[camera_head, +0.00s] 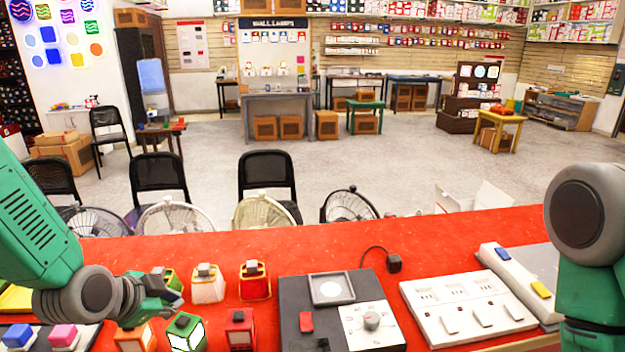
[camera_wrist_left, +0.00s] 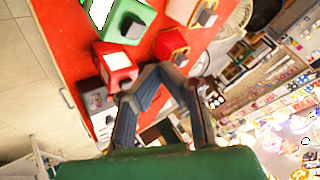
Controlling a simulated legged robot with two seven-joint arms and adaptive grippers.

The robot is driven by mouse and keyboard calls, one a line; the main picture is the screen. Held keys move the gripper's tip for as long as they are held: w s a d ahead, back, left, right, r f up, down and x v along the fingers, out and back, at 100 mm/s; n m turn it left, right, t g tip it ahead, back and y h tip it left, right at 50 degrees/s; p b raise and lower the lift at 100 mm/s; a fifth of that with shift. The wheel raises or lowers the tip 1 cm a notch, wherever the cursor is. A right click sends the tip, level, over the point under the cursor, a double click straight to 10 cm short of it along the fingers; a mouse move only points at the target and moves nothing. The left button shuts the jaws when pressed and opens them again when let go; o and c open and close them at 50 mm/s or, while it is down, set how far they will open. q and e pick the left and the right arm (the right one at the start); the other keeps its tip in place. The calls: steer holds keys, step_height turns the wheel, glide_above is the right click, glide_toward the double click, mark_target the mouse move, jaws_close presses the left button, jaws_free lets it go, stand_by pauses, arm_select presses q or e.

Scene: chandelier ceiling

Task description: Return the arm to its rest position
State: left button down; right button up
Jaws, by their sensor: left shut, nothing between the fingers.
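My left arm comes in from the left in the head view, with its gripper (camera_head: 168,296) low over the red table among small colored lantern-like boxes. The left wrist view shows its two fingers (camera_wrist_left: 160,70) converging, shut with nothing held. A green box (camera_head: 186,332) and a red box (camera_head: 240,328) are close to the gripper at the front.
The red table (camera_head: 420,240) bears a dark control panel (camera_head: 292,290) with a knob and a white switch panel (camera_head: 468,308) to the right. Blue and pink blocks lie at front left. Fans and black chairs (camera_head: 160,172) stand beyond the far edge. The far table strip is mostly clear.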

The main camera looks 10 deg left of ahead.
arm_select(q)
steer(key=s+d+f+n+g+y+b, duration=0.1)
steer(key=s+d+f+n+g+b, duration=0.2)
steer(key=s+f, duration=2.5)
steer(key=n+g+b, duration=0.4)
steer(key=n+b, duration=0.1)
steer(key=n, duration=0.1)
steer(key=shift+s+f+n+g+y, duration=0.3)
steer(key=shift+f+n+g, duration=0.05)
steer(key=shift+n+g, duration=0.05)
